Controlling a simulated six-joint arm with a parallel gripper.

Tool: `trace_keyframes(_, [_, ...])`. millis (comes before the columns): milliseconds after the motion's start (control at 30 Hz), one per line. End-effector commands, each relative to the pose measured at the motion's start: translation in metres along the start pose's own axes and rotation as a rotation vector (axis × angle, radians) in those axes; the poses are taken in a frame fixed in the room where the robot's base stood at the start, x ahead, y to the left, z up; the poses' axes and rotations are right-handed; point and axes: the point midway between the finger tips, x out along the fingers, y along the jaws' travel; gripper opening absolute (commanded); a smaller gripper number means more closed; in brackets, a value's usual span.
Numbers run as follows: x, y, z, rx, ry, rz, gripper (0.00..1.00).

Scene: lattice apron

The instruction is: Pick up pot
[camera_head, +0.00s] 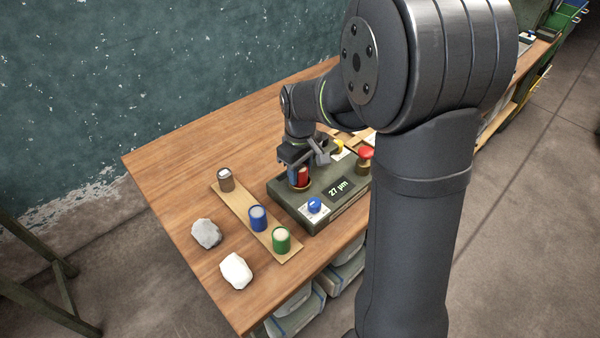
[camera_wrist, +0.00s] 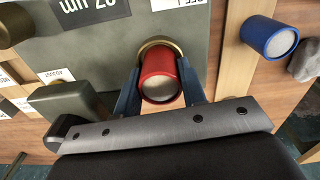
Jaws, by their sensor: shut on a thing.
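A red pot (camera_head: 303,175) with a pale top is at the brass ring on the green machine (camera_head: 326,180). In the wrist view the red pot (camera_wrist: 158,68) stands between the two blue fingers of my gripper (camera_wrist: 160,84), which is shut on it. The brass ring (camera_wrist: 160,43) shows around the pot's far end. I cannot tell how deep the pot sits in the ring. In the head view my gripper (camera_head: 299,170) reaches down over the ring and partly hides the pot.
A wooden strip (camera_head: 239,210) left of the machine holds a brown pot (camera_head: 226,180), a blue pot (camera_head: 258,218) and a green pot (camera_head: 281,240). A grey rock (camera_head: 206,233) and a white rock (camera_head: 236,271) lie nearby. The machine has a red button (camera_head: 366,153) and a blue knob (camera_head: 315,205).

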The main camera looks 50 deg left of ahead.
Motion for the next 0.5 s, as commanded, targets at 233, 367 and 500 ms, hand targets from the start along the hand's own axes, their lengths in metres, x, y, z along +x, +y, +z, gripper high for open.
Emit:
trace_keyframes(233, [-0.013, 0.000, -0.001, 0.000, 0.002, 0.001, 0.11])
trace_keyframes(367, [-0.036, 0.001, -0.001, 0.000, 0.004, 0.003, 0.11])
trace_keyframes(500, [-0.056, 0.011, 0.022, 0.006, 0.003, 0.002, 0.11])
